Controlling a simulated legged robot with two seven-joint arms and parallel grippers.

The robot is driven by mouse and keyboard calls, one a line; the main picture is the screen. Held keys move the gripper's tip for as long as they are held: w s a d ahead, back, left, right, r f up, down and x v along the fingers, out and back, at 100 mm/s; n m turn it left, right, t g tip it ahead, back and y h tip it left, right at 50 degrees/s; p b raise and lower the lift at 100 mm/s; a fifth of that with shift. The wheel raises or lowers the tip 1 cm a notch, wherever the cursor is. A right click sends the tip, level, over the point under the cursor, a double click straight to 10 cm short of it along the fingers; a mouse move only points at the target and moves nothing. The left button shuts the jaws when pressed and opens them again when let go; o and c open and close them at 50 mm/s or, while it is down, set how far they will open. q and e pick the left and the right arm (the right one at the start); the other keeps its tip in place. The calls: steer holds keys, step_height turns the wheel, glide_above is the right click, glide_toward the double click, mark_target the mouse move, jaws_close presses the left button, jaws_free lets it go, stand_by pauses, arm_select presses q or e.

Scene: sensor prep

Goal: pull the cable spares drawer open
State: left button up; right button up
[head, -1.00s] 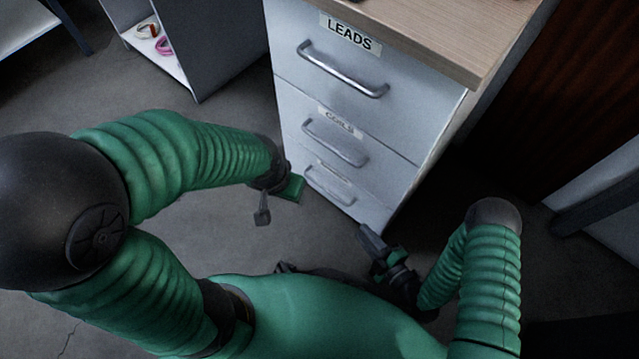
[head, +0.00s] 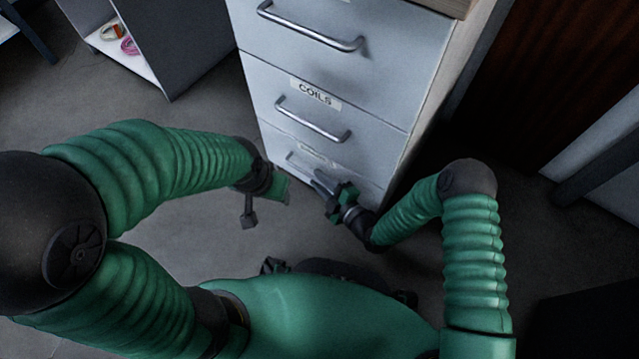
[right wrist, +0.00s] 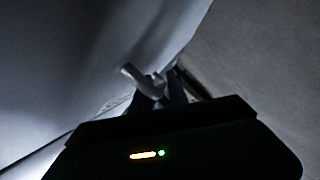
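The grey drawer cabinet stands ahead in the head view. Its bottom drawer (head: 352,178) has a label too small to read and a bar handle (head: 298,160), partly hidden by my right gripper (head: 326,184). This drawer looks shut. The middle drawer (head: 375,113) reads "COILS". In the right wrist view a metal handle (right wrist: 145,82) is at the fingers of my right gripper (right wrist: 168,88). I cannot tell whether they are closed on it. My left gripper (head: 267,205) is empty, fingers apart, left of the cabinet above the floor.
The top drawer (head: 385,65) has its own bar handle and is shut.

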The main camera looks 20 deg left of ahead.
steer(key=shift+a, duration=0.25)
jaws_close()
steer(key=shift+d, duration=0.1)
steer(key=shift+d+f, duration=0.15)
steer(key=shift+f, duration=0.05)
stand_by(1.0)
